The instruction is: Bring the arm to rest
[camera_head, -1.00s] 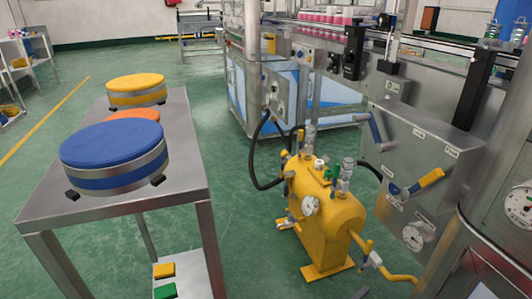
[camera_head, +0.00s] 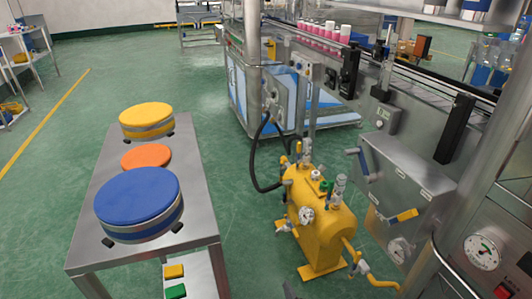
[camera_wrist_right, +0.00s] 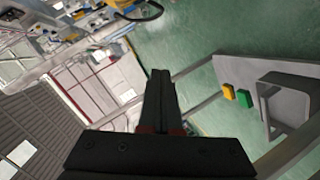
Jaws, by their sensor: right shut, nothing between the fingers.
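My right gripper (camera_wrist_right: 161,76) shows in the right wrist view with its two black fingers pressed together and nothing between them. It hangs in open air over the green floor, apart from the table. In the head view only a small dark tip, which looks like part of my right gripper (camera_head: 288,291), shows at the bottom edge. My left gripper is in neither view.
A steel table (camera_head: 88,232) at left bears blue (camera_head: 138,195), orange (camera_head: 146,157) and yellow (camera_head: 146,115) round pads. Yellow and green blocks (camera_wrist_right: 228,92) sit below. A yellow tank (camera_head: 325,228) and steel machine (camera_head: 400,170) stand right. Floor between is clear.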

